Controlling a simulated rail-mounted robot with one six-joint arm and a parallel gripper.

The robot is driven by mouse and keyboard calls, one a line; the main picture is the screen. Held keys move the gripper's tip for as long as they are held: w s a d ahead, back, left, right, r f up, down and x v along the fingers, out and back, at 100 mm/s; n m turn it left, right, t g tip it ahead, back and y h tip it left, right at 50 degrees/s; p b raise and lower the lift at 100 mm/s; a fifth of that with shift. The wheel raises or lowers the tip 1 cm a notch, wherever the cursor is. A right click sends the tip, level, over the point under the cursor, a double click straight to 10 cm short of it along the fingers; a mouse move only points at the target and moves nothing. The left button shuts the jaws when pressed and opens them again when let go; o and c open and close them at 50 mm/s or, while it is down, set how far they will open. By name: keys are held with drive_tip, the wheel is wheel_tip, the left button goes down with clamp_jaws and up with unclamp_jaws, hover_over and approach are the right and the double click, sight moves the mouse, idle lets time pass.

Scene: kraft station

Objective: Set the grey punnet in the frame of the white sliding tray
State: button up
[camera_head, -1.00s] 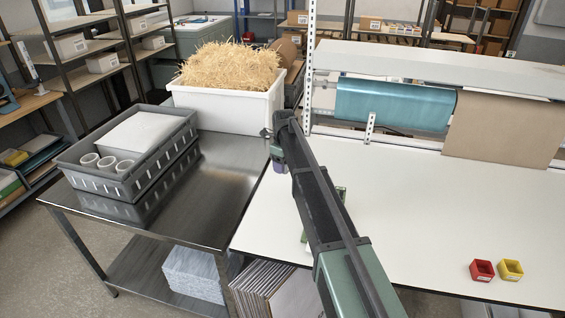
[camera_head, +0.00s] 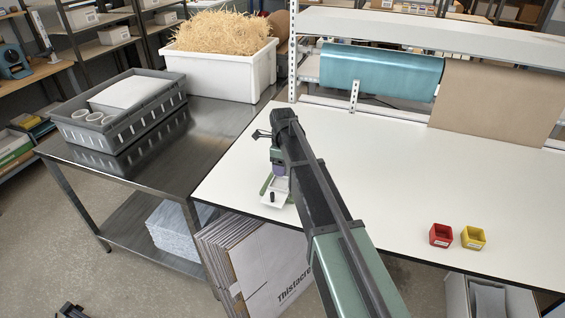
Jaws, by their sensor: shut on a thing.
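The white sliding tray (camera_head: 275,198) shows as a small pale plate with a black knob at the front left of the white bench. Green parts (camera_head: 265,185) stand beside it. My arm covers most of what lies behind it, so I cannot make out the tray's frame. The far end of my arm is bent down close above and behind the tray. I cannot make out my gripper's fingers, which seem hidden behind my own arm links. I cannot see the grey punnet.
A red bin (camera_head: 440,235) and yellow bin (camera_head: 474,238) stand right on the bench (camera_head: 390,180). The bench middle is clear.

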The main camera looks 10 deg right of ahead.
sight(282, 186)
drive_tip(key=shift+w+a+f+b, duration=0.15)
drive_tip(key=shift+a+f+b, duration=0.15)
wheel_tip(282, 186, down, 5)
drive_tip(key=b, duration=0.5)
drive_tip(key=shift+d, duration=0.1)
idle(0.4)
drive_tip(key=shift+f+b, duration=0.3)
drive_tip(key=shift+f, duration=0.15)
drive_tip(key=shift+s+f+b, duration=0.1)
drive_tip(key=shift+s+b, duration=0.25)
drive_tip(key=shift+b, duration=0.05)
idle(0.3)
